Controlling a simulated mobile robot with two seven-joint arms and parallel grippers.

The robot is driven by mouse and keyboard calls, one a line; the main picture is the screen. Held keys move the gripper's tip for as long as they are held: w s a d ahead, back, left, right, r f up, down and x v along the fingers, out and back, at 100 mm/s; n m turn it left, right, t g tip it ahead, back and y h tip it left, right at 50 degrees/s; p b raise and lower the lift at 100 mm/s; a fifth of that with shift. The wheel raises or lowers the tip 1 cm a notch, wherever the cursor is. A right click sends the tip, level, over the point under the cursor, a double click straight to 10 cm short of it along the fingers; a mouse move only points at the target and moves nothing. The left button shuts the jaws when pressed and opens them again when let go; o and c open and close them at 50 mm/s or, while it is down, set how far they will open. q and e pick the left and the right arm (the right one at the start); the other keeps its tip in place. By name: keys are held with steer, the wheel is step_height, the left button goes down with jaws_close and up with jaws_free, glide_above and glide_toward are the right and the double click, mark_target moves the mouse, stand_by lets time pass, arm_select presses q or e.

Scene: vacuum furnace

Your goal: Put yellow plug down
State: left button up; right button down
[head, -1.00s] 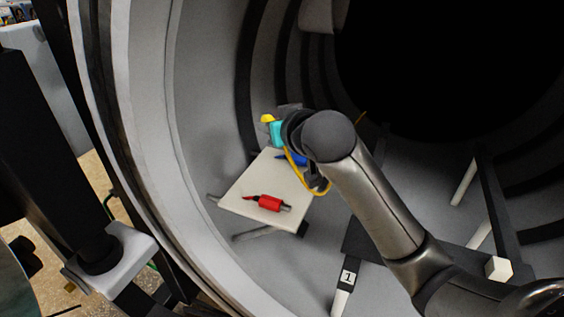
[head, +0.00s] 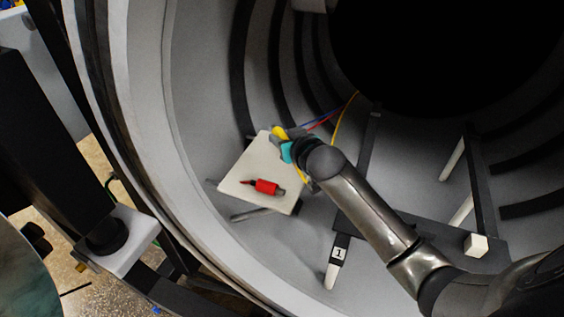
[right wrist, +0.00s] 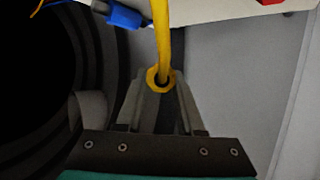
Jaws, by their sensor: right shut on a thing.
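The yellow plug (head: 279,131) is at the upper right corner of a pale plate (head: 236,184) inside the furnace. My right gripper (head: 283,143), with teal parts, is shut on it. In the right wrist view the yellow plug (right wrist: 162,48) stands out from between the fingers (right wrist: 160,98), its ring end at the fingertips. The plate's edge (right wrist: 215,10) lies beyond it at the top. I cannot tell whether the plug touches the plate. My left gripper is not in view.
A red plug (head: 267,187) lies on the plate. A blue plug (right wrist: 124,16) shows at the plate's edge in the right wrist view. Red, blue and yellow cables run behind my right gripper. Dark rails with white posts (head: 452,158) stand to the right. The plate's left part is bare.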

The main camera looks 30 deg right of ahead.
mark_target(282, 170)
step_height(282, 170, down, 8)
steer(key=shift+f+b, duration=0.1)
steer(key=shift+b, duration=0.25)
steer(key=shift+f, duration=0.15)
steer(key=c, duration=0.5)
jaws_free()
steer(key=shift+s+r, duration=0.1)
steer(key=shift+r, duration=0.15)
steer(key=p+v, duration=0.1)
steer(key=v, duration=1)
steer(key=shift+s+r, duration=0.1)
steer(key=shift+s, duration=0.3)
steer(key=shift+a, duration=0.1)
